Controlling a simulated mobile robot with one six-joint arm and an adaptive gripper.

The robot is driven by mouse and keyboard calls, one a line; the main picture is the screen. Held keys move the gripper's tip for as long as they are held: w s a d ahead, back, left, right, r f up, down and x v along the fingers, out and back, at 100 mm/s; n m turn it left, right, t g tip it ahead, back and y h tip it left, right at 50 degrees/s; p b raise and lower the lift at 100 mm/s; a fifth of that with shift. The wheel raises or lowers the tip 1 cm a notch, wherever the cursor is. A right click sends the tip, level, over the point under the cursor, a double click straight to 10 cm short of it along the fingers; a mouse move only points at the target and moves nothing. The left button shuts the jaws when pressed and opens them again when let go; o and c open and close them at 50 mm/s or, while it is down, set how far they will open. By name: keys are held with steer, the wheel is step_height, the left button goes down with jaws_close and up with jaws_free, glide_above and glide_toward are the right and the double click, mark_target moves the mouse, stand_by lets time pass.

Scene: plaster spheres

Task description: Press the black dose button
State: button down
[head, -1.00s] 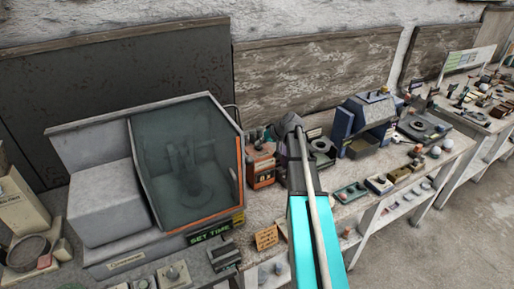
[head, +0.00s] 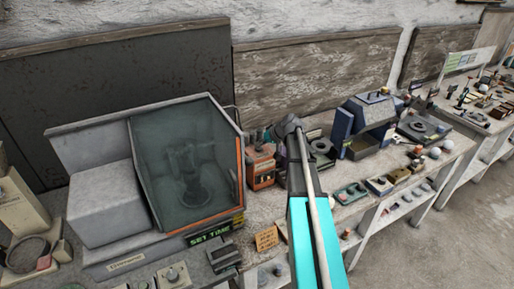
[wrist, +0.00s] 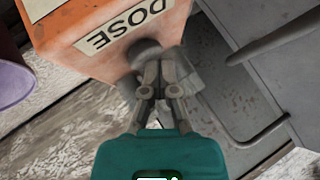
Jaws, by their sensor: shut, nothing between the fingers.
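The orange dose box (wrist: 100,38) fills the upper left of the wrist view, with a pale label reading DOSE (wrist: 122,27). A dark grey rounded knob, the dose button (wrist: 143,50), shows at its edge just below the label. My gripper (wrist: 161,68) is shut and empty, with its fingertips at the button and partly covering it. I cannot tell whether they touch it. In the head view the orange box (head: 262,170) stands on the bench, just left of my arm. My fingers cannot be made out there.
A large grey cabinet with a glass front (head: 190,160) and a green SET TIME display (head: 209,235) stands left of the box. A blue machine (head: 362,125) and small trays stand to the right. In the wrist view a dark tube (wrist: 275,38) runs close on the right.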

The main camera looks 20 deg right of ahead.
mark_target(260, 148)
steer(key=shift+r+p, duration=0.65)
steer(key=shift+r, duration=0.15)
steer(key=shift+r, duration=0.1)
step_height(260, 148, up, 5)
steer(key=p, duration=0.5)
stand_by(0.9)
